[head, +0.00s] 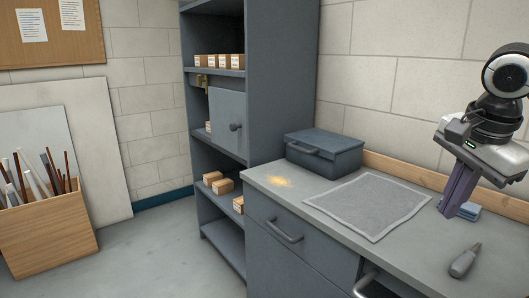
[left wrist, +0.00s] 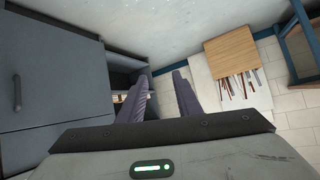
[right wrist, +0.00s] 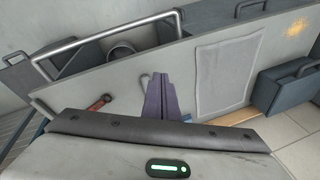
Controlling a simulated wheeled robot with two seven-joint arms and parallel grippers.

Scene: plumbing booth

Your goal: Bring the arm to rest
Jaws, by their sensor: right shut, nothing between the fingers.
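My right arm comes in at the right of the head view, with its gripper (head: 448,212) above the grey counter (head: 405,250). Its two purple fingers are shut together with nothing between them and point down. In the right wrist view the shut fingers (right wrist: 158,76) also show over the counter. My left gripper (left wrist: 160,77) shows only in its own wrist view. Its fingers stand apart with nothing between them, over the floor side of the room. My left arm is out of the head view.
A grey mat (head: 370,205) lies on the counter, with a dark toolbox (head: 325,155) behind it. A hand tool (head: 464,262) lies at the front right. A blue stack (head: 467,211) lies behind the right fingers. A shelf cabinet (head: 282,90) and a wooden bin (head: 45,240) stand left.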

